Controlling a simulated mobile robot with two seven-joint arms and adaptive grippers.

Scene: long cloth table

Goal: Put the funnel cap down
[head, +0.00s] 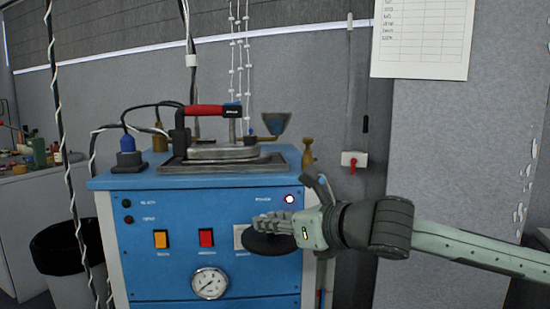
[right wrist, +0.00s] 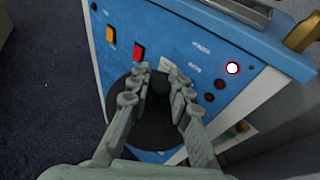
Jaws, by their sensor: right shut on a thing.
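My right gripper (head: 272,225) is in front of the blue machine's front panel, at its right side. It is shut on a dark round disc, the funnel cap (head: 268,247), held in the air below the machine's top edge. In the right wrist view the gripper (right wrist: 159,80) has its fingers on either side of the dark cap (right wrist: 158,128), which partly hides behind them. A blue-grey funnel (head: 275,123) stands on the machine top at the back right. My left gripper is not in view.
The blue machine (head: 150,270) carries an iron with a red handle (head: 205,110) on a dark tray. A brass fitting (head: 308,152) stands at its right top corner. A black bin (head: 60,250) is at left. A cluttered grey counter (head: 35,210) is at far left.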

